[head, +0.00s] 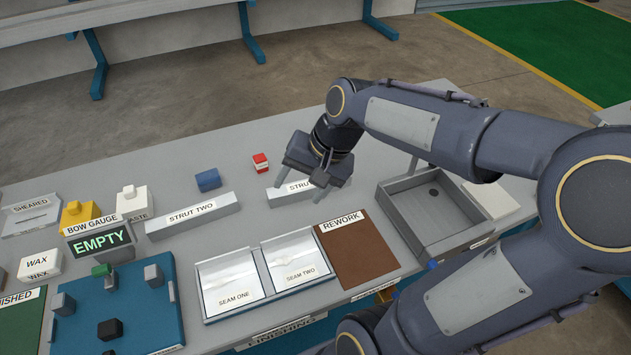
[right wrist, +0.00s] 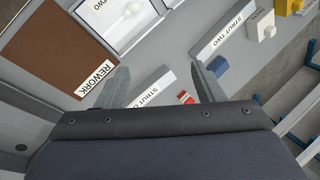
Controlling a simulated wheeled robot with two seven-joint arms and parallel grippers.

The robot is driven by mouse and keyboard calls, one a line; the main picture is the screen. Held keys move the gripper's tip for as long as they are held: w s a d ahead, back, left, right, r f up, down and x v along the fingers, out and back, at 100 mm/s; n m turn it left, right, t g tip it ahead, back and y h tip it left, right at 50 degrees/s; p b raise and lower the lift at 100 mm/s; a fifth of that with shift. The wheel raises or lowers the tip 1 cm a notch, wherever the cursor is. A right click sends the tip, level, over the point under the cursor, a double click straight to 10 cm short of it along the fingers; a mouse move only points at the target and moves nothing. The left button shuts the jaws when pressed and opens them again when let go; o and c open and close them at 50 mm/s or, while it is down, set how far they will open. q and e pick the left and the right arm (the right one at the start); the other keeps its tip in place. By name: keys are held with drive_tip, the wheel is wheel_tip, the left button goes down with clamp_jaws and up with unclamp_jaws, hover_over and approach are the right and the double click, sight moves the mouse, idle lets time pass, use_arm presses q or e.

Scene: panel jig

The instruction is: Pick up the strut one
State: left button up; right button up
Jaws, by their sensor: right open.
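A pale grey strut bar with a white label lies on the table; it is the strut one (head: 284,193), its label partly hidden behind my gripper in the head view. In the right wrist view the strut one (right wrist: 150,88) shows between the two fingers, its label starting "STRUT O". My right gripper (head: 306,177) is open above the strut, with fingers spread and empty. I cannot tell how far above it the fingertips are. My left gripper is not in view.
The strut two (head: 192,216) lies to the left. A blue block (head: 208,180) and a red-and-white box (head: 260,163) stand behind. The seam trays (head: 230,283), brown rework mat (head: 358,252) and grey bin (head: 430,215) are in front and to the right.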

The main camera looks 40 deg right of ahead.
drive_tip(key=w+d+f+m+g, duration=0.1)
drive_tip(key=w+d+f+m, duration=0.35)
drive_tip(key=w+d, duration=0.3)
drive_tip(key=m+g+y, duration=0.1)
drive_tip(key=m, duration=0.6)
approach(310, 187)
drive_tip(key=shift+w+a+f+p, duration=0.15)
drive_tip(key=shift+w+f+p, duration=0.15)
drive_tip(key=shift+w, duration=0.2)
drive_tip(key=shift+w+a+f+p, duration=0.15)
drive_tip(key=shift+w+f, duration=0.2)
drive_tip(key=shift+w, duration=0.1)
drive_tip(key=shift+m, duration=0.35)
drive_tip(key=x, duration=0.2)
drive_tip(key=p+x, duration=0.1)
drive_tip(key=x, duration=0.2)
drive_tip(key=d+x, duration=0.1)
drive_tip(key=x, duration=0.2)
drive_tip(key=shift+f, duration=0.35)
drive_tip(key=c, duration=1.2)
drive_tip(key=shift+r, duration=0.1)
drive_tip(key=shift+c, duration=0.2)
